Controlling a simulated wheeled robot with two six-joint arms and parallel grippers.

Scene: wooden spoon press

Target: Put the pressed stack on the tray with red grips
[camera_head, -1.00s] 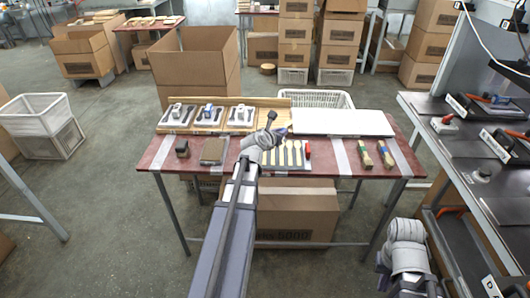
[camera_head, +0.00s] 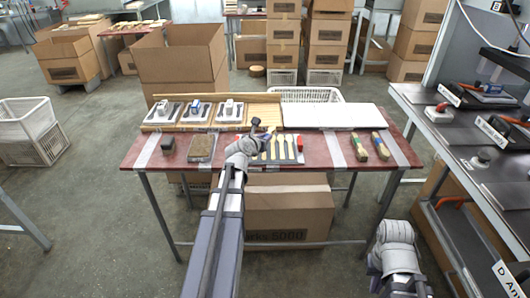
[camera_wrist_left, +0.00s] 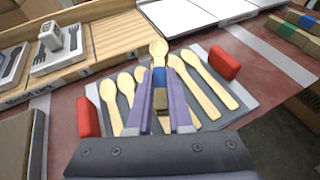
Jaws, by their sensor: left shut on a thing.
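The tray with red grips (camera_head: 299,156) lies on the red table, right of my left gripper. My left gripper (camera_head: 262,128) is above the tray's left part. Its purple fingers (camera_wrist_left: 160,112) are shut on a wooden stack with a blue band (camera_wrist_left: 159,76). The fingers hide most of the stack, and its gap to the tray is unclear. My right gripper's jaws are out of view.
Two banded wooden bundles (camera_head: 359,147) (camera_head: 380,146) lie at the table's right. A dark block (camera_head: 168,146) and a brown-topped pad (camera_head: 201,148) are at the left.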

